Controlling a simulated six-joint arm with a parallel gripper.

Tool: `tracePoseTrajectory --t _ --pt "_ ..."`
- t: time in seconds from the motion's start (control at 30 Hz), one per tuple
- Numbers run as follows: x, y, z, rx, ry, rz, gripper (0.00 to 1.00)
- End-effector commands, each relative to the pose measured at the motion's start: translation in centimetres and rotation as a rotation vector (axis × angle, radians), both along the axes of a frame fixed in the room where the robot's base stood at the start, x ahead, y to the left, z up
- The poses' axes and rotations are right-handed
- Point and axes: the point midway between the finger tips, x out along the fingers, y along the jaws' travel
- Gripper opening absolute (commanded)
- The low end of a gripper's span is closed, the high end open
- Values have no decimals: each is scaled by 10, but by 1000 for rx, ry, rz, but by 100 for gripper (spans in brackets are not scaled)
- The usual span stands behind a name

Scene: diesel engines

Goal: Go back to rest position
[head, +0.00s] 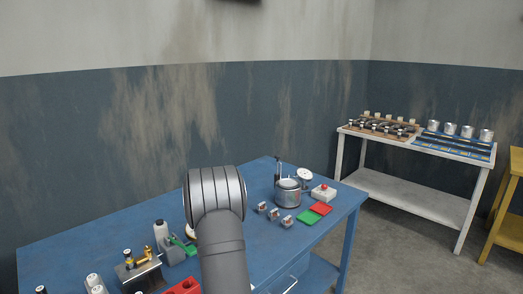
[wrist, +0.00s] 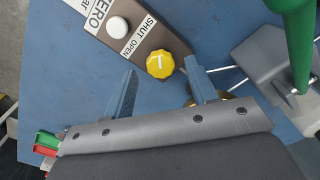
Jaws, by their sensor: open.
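My gripper (wrist: 161,68) shows in the wrist view with its two blue-grey fingers apart. Nothing is held between them. A yellow knob (wrist: 160,64) on a brown panel (wrist: 140,42) appears between and just beyond the fingertips; I cannot tell how far below them it lies. In the head view my arm reaches over the blue table (head: 100,230), and its grey links hide my gripper and part of the tabletop.
A white button (wrist: 118,26) sits on the panel. A green-handled tool (wrist: 295,45) rests in a grey stand (wrist: 270,60) at right. A metal pot (head: 288,194), red pad (head: 321,208) and green pad (head: 307,218) are at the table's right. A white shelf (head: 410,190) stands beyond.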

Motion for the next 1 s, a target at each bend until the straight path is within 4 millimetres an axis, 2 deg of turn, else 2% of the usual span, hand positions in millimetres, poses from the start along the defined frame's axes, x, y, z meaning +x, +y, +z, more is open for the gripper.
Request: tracePoseTrajectory --t 0.2,0.63,0.77,1.0 --pt "0 0 -16 0 0 0 52" --pt "0 0 -14 0 -1 2 52" --pt "0 0 -3 0 -1 0 52" --pt "1 0 41 1 -4 0 52"
